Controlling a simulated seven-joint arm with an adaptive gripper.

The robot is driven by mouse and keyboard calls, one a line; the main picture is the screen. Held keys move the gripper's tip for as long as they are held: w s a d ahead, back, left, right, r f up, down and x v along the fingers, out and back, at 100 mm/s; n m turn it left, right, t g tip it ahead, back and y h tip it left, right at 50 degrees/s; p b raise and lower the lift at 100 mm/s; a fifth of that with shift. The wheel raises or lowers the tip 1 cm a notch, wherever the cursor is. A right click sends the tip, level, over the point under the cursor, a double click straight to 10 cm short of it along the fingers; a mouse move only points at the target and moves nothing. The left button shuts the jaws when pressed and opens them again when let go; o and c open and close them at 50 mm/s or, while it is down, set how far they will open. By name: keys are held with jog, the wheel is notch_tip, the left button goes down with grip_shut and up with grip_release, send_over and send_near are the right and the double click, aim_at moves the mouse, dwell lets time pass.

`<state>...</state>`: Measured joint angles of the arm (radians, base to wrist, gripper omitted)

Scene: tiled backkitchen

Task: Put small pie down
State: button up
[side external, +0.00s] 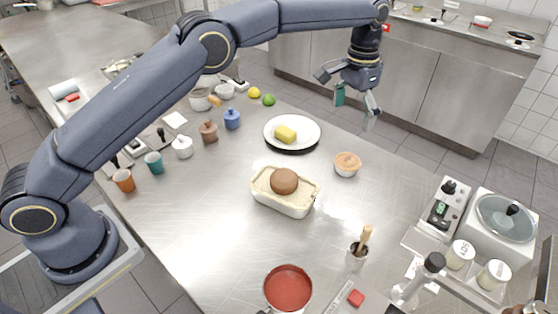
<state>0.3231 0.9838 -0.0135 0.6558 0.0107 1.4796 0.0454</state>
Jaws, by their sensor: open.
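The small pie (347,164) looks like a little round pastry in a pale case. It stands upright on the steel counter, right of the white plate. My gripper (350,108) is open, with its fingers spread, high up and beyond the pie in the side external view. It is apart from the pie, and nothing shows held between the fingers. A small green thing shows near the fingers; I cannot tell what it is.
A white plate (308,130) holds a yellow block (286,134). A cream loaf dish (270,201) holds a brown ball (284,181). A red pan (288,288) and a utensil cup (356,258) are nearer. The counter (345,205) around the pie is clear.

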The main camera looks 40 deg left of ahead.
jog(key=s+a+r+n+t, duration=0.2)
jog(key=s+a+r+t, duration=0.1)
jog(key=s+a+r, duration=1.05)
jog(key=s+a+f+n+t, duration=0.1)
jog(key=s+a+f, duration=0.1)
jog(key=s, duration=0.9)
jog(key=s+a+f+n+t, duration=0.1)
jog(key=s+a+f, duration=0.1)
jog(key=s, duration=0.9)
jog(key=shift+a+f, duration=0.15)
jog(key=shift+a, duration=0.55)
